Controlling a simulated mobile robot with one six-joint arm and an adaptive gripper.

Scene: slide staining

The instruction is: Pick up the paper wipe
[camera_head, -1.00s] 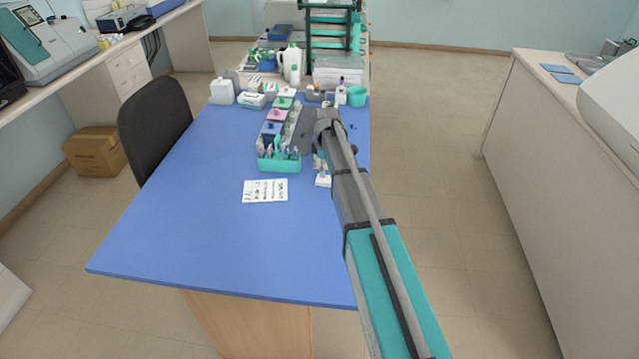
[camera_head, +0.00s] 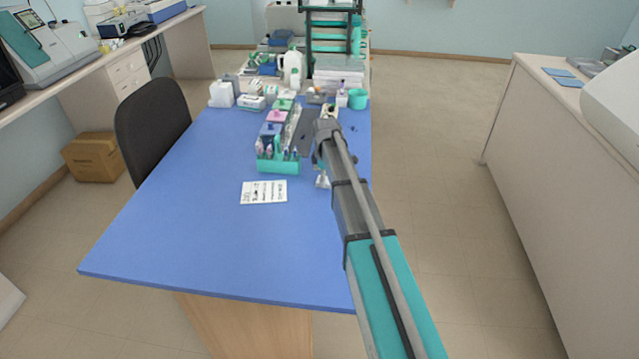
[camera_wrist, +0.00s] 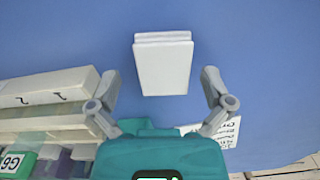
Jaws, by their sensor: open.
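The paper wipe (camera_wrist: 163,65) shows in the wrist view as a small white folded stack lying on the blue table. In the head view a small pale patch (camera_head: 322,181) beside the end of my arm may be the wipe or part of my gripper; I cannot tell. My gripper (camera_wrist: 161,82) is open and empty, its two grey fingers spread to the left and right of the wipe in the wrist view. The fingers appear apart from the wipe. My arm hides most of this spot in the head view.
A teal rack of bottles (camera_head: 278,166) and coloured boxes stand left of my arm. A white written card (camera_head: 264,192) lies in front of them. A white box (camera_wrist: 48,88) is near the left finger. The blue table's front left (camera_head: 190,240) is clear.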

